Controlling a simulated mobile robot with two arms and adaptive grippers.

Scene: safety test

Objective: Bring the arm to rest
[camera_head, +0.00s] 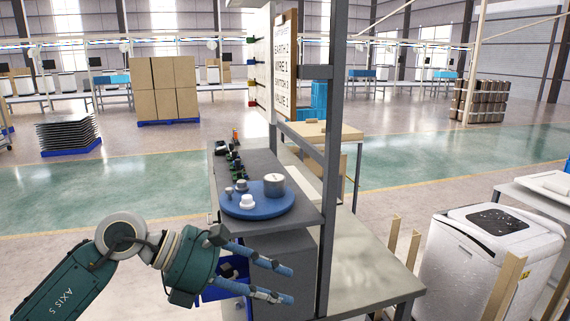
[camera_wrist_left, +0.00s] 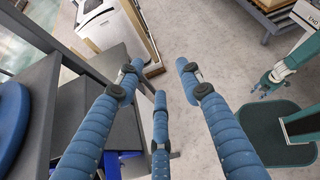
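My left arm comes in from the lower left in the head view. Its gripper (camera_head: 284,285) has its blue fingers spread apart, pointing right, with nothing between them. It is just below and in front of the grey shelf (camera_head: 300,222), and I cannot tell whether it touches anything. In the left wrist view the three fingers of this gripper (camera_wrist_left: 160,72) are apart and empty above the floor. A teal arm with a small hand, seemingly my right gripper (camera_wrist_left: 264,84), shows at the right there. Its fingers are too small to judge.
A blue round tray (camera_head: 232,209) with a grey cylinder (camera_head: 275,184) and small weights stands on the shelf. A grey upright post (camera_head: 331,180) and a worktop (camera_head: 372,268) are to the right. A white machine (camera_head: 475,265) stands further right. Open floor lies left.

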